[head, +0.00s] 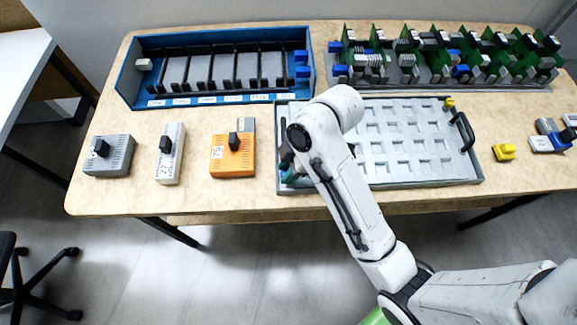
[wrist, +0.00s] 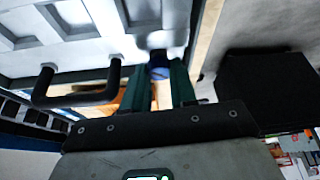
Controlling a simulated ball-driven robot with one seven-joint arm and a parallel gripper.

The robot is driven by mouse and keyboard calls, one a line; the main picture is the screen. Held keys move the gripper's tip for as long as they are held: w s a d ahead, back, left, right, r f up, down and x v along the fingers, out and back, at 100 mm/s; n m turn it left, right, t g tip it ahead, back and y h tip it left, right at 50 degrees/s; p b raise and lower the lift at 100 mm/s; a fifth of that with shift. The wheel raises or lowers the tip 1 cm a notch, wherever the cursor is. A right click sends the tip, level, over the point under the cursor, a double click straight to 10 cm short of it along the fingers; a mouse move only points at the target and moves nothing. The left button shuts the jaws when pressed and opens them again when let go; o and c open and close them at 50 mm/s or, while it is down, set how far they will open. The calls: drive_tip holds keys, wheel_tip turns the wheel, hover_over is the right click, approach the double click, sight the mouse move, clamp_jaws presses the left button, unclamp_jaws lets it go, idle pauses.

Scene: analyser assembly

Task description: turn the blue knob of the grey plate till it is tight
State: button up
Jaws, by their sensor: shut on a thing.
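The grey plate (head: 470,180) lies on the table, a flat panel with rows of square recesses and a black handle at its right end. My gripper (head: 289,176) is at the plate's near left corner, its teal fingers pointing down. In the wrist view the blue knob (wrist: 160,72) sits between the teal fingertips of my gripper (wrist: 159,80), which is shut on it. The knob is hidden in the head view. The plate also shows in the wrist view (wrist: 85,62), with a dark handle beside the fingers. How tight the knob is cannot be seen.
A yellow knob (head: 449,103) is at the plate's far right corner. A blue rack (head: 135,85) and a tray of green boards (head: 400,80) stand behind. An orange module (head: 232,165) is left of the plate, and a loose yellow piece (head: 504,152) lies right.

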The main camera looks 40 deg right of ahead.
drive_tip(key=shift+r+p, duration=0.15)
drive_tip(key=shift+p, duration=0.2)
clamp_jaws()
drive_tip(key=m+p, duration=0.2)
drive_tip(key=p, duration=0.1)
drive_tip(key=shift+s+r+m+t+h, duration=0.1)
drive_tip(key=shift+m+t+h, duration=0.2)
drive_tip(key=shift+m+t, duration=0.1)
drive_tip(key=m+t+h+p, duration=0.1)
drive_tip(key=m+p, duration=0.3)
drive_tip(key=shift+a, duration=0.1)
drive_tip(key=shift+f+m, duration=0.2)
drive_tip(key=shift+m, duration=0.2)
drive_tip(key=o, duration=0.7)
unclamp_jaws()
drive_tip(key=v, duration=1)
drive_tip(key=shift+s+r, duration=0.25)
drive_tip(key=shift+r, duration=0.1)
drive_tip(key=shift+a, duration=0.15)
